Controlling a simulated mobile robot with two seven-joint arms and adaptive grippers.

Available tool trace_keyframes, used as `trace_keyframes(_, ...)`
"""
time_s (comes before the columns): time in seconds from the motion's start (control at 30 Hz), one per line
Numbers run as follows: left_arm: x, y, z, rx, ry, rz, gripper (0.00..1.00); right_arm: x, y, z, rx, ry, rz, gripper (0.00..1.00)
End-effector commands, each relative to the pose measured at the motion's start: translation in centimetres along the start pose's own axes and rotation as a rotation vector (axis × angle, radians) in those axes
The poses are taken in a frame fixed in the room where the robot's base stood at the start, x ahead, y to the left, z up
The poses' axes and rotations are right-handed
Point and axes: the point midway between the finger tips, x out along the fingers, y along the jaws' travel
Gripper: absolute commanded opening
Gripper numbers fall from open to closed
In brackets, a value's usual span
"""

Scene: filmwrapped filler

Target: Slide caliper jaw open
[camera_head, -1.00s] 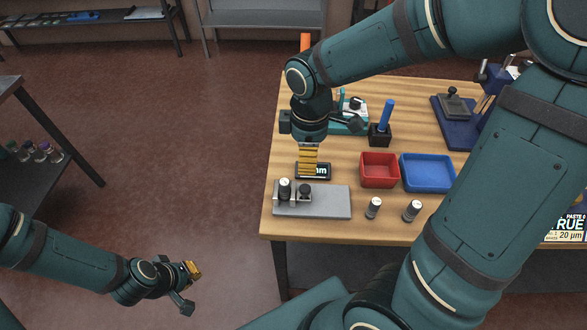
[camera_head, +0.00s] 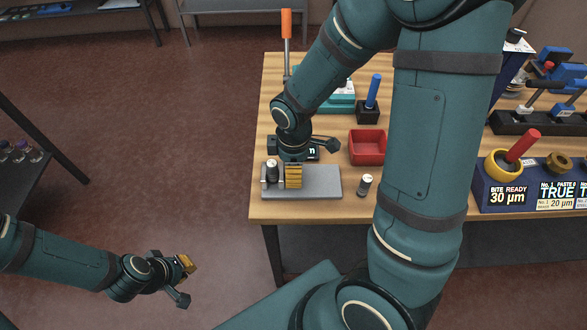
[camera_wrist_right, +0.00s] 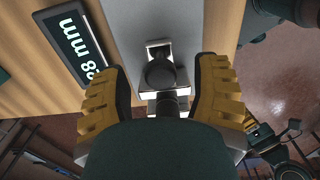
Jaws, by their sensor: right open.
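The caliper sits on a grey base plate (camera_head: 320,185) near the table's front left corner. A post with a round dark top (camera_head: 272,170) stands on its left part. My right gripper (camera_head: 293,177) is low over the plate, just right of that post. In the right wrist view, its two yellow fingers (camera_wrist_right: 160,95) are open on either side of a dark round knob (camera_wrist_right: 160,74) on a metal piece; contact is not clear. My left gripper (camera_head: 186,266) hangs over the floor, away from the table.
A blue block with labels (camera_head: 530,190) is at the right. My right arm hides part of the table.

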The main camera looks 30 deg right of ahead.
Motion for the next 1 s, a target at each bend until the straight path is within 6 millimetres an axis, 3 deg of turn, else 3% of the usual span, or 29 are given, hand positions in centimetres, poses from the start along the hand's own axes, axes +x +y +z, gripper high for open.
trace_keyframes(0.37,0.04,-0.02,0.05,0.0,-0.001,0.0,0.0,0.44,0.0,0.0,0.0,0.0,0.0,0.64)
trace_keyframes(0.5,0.05,-0.02,0.05,0.0,-0.001,0.0,0.0,0.43,0.0,0.0,0.0,0.0,0.0,0.15)
trace_keyframes(0.53,0.05,-0.02,0.05,0.0,-0.001,0.0,0.0,0.43,0.0,0.0,0.0,0.0,0.0,0.04)
trace_keyframes(0.57,0.05,-0.02,0.05,0.0,-0.001,0.0,0.0,0.43,0.0,0.0,0.0,0.0,0.0,0.0)
trace_keyframes(1.0,0.09,-0.04,0.06,0.0,-0.001,0.0,0.0,0.44,0.01,0.03,0.0,0.0,0.0,0.0)
